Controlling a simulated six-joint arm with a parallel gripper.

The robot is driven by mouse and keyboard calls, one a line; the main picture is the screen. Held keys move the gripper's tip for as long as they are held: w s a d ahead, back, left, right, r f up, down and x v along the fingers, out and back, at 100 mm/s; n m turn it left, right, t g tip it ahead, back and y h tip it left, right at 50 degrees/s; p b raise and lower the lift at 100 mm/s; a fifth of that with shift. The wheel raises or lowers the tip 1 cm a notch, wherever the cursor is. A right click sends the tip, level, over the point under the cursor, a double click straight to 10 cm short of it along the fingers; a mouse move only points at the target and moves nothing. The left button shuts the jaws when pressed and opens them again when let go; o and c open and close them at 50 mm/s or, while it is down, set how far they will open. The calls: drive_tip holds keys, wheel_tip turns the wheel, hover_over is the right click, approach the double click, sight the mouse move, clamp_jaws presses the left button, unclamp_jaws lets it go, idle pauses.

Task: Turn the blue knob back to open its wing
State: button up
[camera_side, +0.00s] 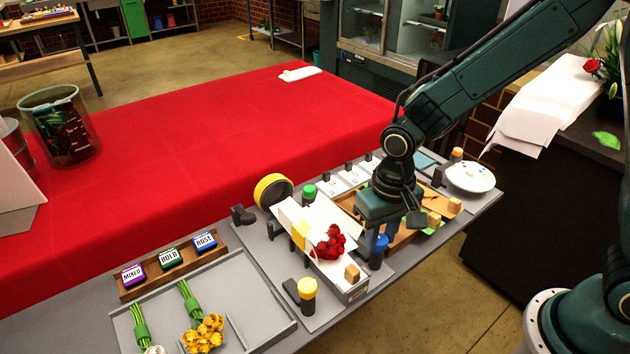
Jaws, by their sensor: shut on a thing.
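The blue knob (380,243) stands upright on a dark post at the right side of the wrapping fixture. My gripper (377,236) reaches down over it from above and is shut on it; the fingers hide part of the knob. Beside it, a bunch of red roses (331,243) lies on white wrap in the fixture's trough. Pale wing panels (290,215) show around the trough. My gripper and arm hide the area behind the knob, and I cannot tell exactly how the blue knob's wing is set.
A grey tray (235,280) with flower bunches is left. A white palette (470,177) and wooden tray (405,236) are right.

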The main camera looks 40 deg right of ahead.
sight(384, 238)
drive_tip(key=o, duration=1)
drive_tip(key=shift+c, duration=0.2)
drive_tip(key=shift+r, duration=0.1)
wheel_tip(384, 238, up, 14)
drive_tip(key=shift+d, duration=0.25)
drive_tip(key=shift+s, duration=0.1)
